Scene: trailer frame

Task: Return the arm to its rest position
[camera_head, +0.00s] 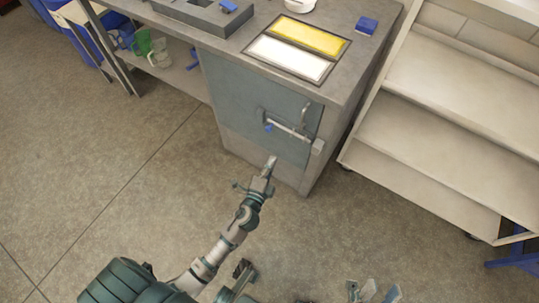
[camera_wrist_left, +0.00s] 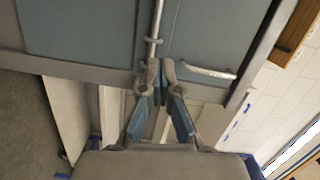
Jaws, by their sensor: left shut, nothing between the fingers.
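My left arm reaches up from the bottom of the head view, and its gripper (camera_head: 270,163) is just below the cabinet's latch. In the left wrist view the two fingers (camera_wrist_left: 161,72) have their tips together, with nothing between them. A blue-grey cabinet door (camera_head: 245,98) has a metal latch bar (camera_head: 290,131) with a blue piece near its left end. The gripper looks apart from the bar. My right gripper (camera_head: 374,292) shows only partly at the bottom edge, so its opening is unclear.
The cabinet's worktop (camera_head: 240,40) carries a yellow and white framed panel (camera_head: 308,38) and a blue block (camera_head: 367,25). A cream shelf unit (camera_head: 430,130) stands to the right. Green and clear mugs (camera_head: 143,42) sit on a low shelf. The floor at left is clear.

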